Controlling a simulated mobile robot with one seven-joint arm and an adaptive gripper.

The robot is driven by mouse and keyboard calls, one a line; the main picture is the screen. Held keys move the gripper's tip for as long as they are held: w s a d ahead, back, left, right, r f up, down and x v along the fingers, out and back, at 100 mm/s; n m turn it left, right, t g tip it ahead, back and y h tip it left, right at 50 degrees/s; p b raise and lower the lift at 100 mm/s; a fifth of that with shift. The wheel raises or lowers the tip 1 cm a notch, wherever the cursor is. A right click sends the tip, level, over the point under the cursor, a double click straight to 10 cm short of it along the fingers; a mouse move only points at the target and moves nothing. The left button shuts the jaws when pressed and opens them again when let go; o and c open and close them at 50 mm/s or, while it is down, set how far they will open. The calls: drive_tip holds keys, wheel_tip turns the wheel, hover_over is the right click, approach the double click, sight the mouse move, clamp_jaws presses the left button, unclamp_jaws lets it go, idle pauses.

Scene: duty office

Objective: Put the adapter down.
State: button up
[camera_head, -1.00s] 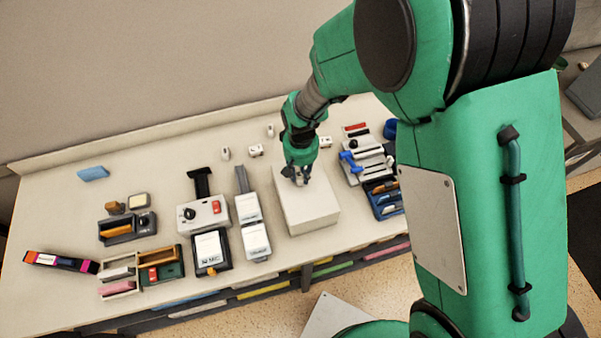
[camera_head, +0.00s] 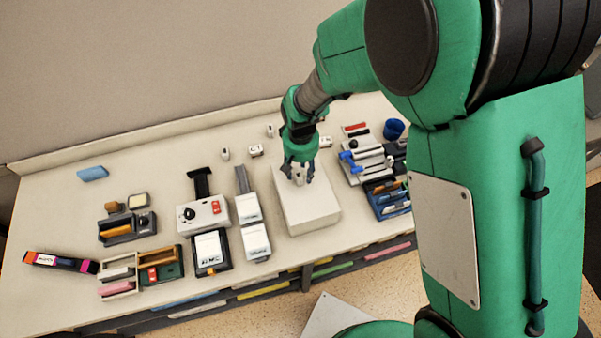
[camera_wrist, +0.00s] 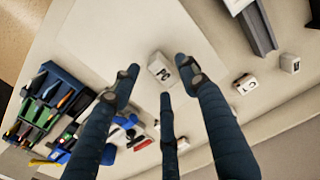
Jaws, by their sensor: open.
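The adapter, a small white block with dark "PC" lettering (camera_wrist: 160,68), sits on the top of a pale box in the wrist view. My gripper (camera_wrist: 159,80) is open, its three dark fingers spread around the adapter with visible gaps at their tips. In the head view my gripper (camera_head: 299,181) is low over the far part of the pale box (camera_head: 318,213). The adapter is mostly hidden there behind the fingers.
Similar small white blocks (camera_head: 256,150) stand behind the box. White-topped devices (camera_head: 256,240) are close on its left. A blue organiser with tools (camera_head: 388,198) and a grey rack (camera_head: 365,165) are on its right. The table's back left is mostly clear.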

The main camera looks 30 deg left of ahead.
sight(301, 174)
wheel_tip(301, 174, up, 10)
drive_tip(key=shift+b, duration=0.3)
idle(0.7)
drive_tip(key=shift+r, duration=0.1)
drive_tip(key=w+d+r+m+t+y, duration=0.1)
drive_tip(key=d+r+m, duration=0.1)
drive_tip(key=d+r, duration=0.95)
drive_tip(key=w+d+r+m+t, duration=0.1)
drive_tip(key=w+d+r+m, duration=0.1)
drive_tip(key=d+r, duration=0.9)
drive_tip(key=s+d+r+m+t, duration=0.1)
drive_tip(key=s+d, duration=0.3)
drive_tip(key=d, duration=0.4)
drive_tip(key=s+d+r+m+t, duration=0.1)
drive_tip(key=s+d+m, duration=0.1)
drive_tip(key=s+d, duration=0.3)
drive_tip(key=s+d+r+m+t+h, duration=0.1)
drive_tip(key=s+d, duration=0.4)
drive_tip(key=d, duration=0.5)
drive_tip(key=shift+s+d+r+m+t, duration=0.25)
drive_tip(key=shift+d+r+m+t, duration=0.1)
drive_tip(key=shift+r+m, duration=0.2)
